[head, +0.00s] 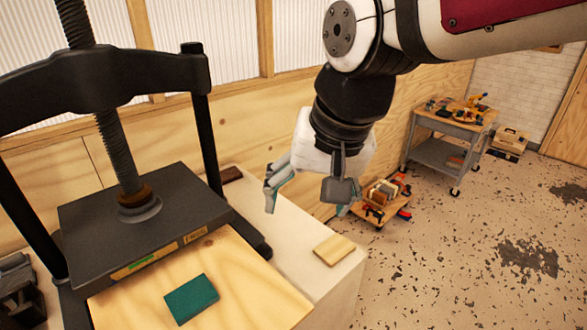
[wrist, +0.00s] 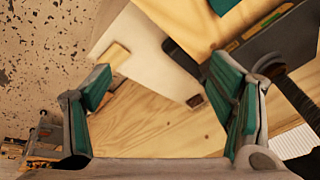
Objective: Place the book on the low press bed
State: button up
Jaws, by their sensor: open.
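The teal book (head: 192,299) lies flat on a light plywood board (head: 255,292) that sticks out in front of the black press (head: 140,215). The board seems to be the press bed. A corner of the book (wrist: 222,5) shows at the top edge of the wrist view. My gripper (head: 308,203) is open and empty, above and to the right of the press, apart from the book. In the wrist view, its two teal-padded fingers (wrist: 165,82) stand wide apart with nothing between them.
A small wooden block (head: 335,250) lies on the pale bench (head: 300,225) right of the press. The press's black post (head: 207,145) and crossbar (head: 110,80) stand left of my arm. A low tool dolly (head: 382,205) and a grey cart (head: 440,152) stand on the floor beyond.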

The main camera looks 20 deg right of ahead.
jog(key=s+d+n+t+h, duration=0.1)
jog(key=s+d+n, duration=0.2)
jog(key=s+d, duration=0.2)
jog(key=shift+s+d+r+n+t, duration=0.25)
jog(key=shift+s+n+t, duration=0.15)
jog(key=shift+s, duration=0.85)
